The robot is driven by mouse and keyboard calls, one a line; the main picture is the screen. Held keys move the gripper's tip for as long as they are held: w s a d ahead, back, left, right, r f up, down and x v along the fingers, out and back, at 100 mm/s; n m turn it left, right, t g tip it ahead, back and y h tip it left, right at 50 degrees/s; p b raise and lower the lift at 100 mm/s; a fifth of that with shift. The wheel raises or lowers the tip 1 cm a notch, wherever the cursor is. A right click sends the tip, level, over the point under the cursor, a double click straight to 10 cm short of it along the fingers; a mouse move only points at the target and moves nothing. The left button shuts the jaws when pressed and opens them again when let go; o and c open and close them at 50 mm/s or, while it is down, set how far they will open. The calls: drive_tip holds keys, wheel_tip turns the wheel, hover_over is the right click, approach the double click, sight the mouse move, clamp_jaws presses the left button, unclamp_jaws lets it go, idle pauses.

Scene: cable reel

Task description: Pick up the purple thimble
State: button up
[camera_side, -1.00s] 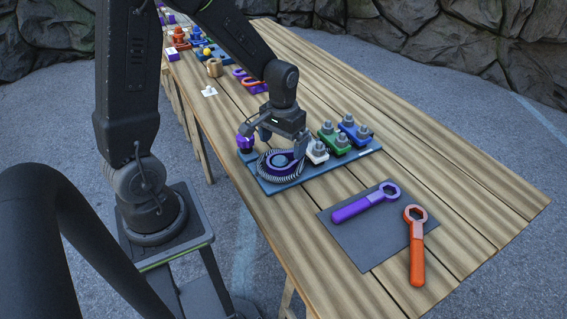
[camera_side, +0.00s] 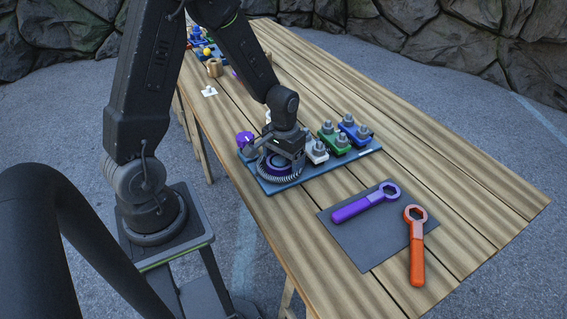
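A purple teardrop-shaped ring, which looks like the purple thimble (camera_side: 286,169), lies inside a grey coil (camera_side: 284,181) on the blue board (camera_side: 313,173). My gripper (camera_side: 271,156) is low over the coil's far side and hides much of the ring. The fingertips are small and partly covered, so I cannot tell whether they touch the ring or how far apart they are. A purple knob-like piece (camera_side: 244,138) stands at the board's far left corner, just left of my gripper.
White (camera_side: 317,156), green (camera_side: 334,148) and blue (camera_side: 350,134) clamps with grey nuts stand right of my gripper. A dark mat (camera_side: 368,237) holds a purple wrench (camera_side: 360,207); an orange wrench (camera_side: 417,255) lies partly on it.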

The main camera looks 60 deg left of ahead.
drive_tip(key=c, duration=0.8)
drive_tip(key=shift+o, duration=0.2)
